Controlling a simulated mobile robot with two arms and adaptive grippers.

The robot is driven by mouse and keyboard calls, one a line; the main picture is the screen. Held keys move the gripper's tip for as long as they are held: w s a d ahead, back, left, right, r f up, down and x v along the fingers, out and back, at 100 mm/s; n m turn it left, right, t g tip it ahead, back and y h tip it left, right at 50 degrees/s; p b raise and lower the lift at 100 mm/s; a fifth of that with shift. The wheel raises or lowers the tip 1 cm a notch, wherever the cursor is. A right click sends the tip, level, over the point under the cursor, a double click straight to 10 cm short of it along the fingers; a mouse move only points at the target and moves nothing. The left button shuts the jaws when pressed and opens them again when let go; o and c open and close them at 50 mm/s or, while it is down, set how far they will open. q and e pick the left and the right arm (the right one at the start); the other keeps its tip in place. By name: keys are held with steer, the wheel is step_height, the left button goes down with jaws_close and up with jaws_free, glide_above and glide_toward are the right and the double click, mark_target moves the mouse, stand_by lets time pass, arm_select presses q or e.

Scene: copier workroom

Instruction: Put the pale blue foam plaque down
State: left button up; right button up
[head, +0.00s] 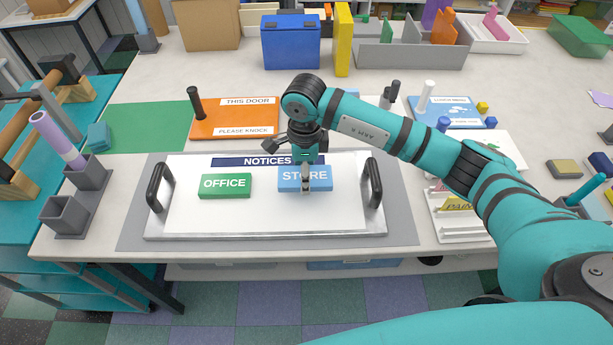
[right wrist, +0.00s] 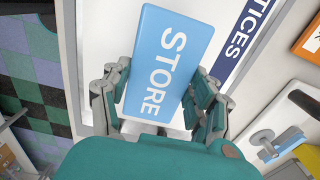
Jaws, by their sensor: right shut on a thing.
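The pale blue foam plaque (head: 291,184) reads STORE and is over the right half of the white notices board (head: 260,218). My right gripper (head: 305,183) comes down on it from above and is shut on it. In the right wrist view the plaque (right wrist: 172,60) sits between the two fingers of the right gripper (right wrist: 160,88), with its face showing. I cannot tell whether its underside touches the board. My left gripper is not in view.
The board has a dark handle at each end, left (head: 159,187) and right (head: 374,183), and a navy NOTICES strip (head: 250,161) along its top. An orange sign (head: 235,118) with a dark knob lies behind. Bare white board shows in front of the plaques.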

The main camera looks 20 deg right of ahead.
steer(key=f, duration=0.1)
steer(key=f+p, duration=0.1)
steer(key=f, duration=0.1)
steer(key=shift+w+d+f+p, duration=0.1)
steer(key=shift+d+p, duration=0.2)
steer(key=shift+f, duration=0.15)
steer(key=shift+f, duration=0.1)
steer(key=shift+f+b, duration=0.15)
steer(key=shift+b, duration=0.15)
steer(key=o, duration=0.9)
steer(key=shift+r, duration=0.2)
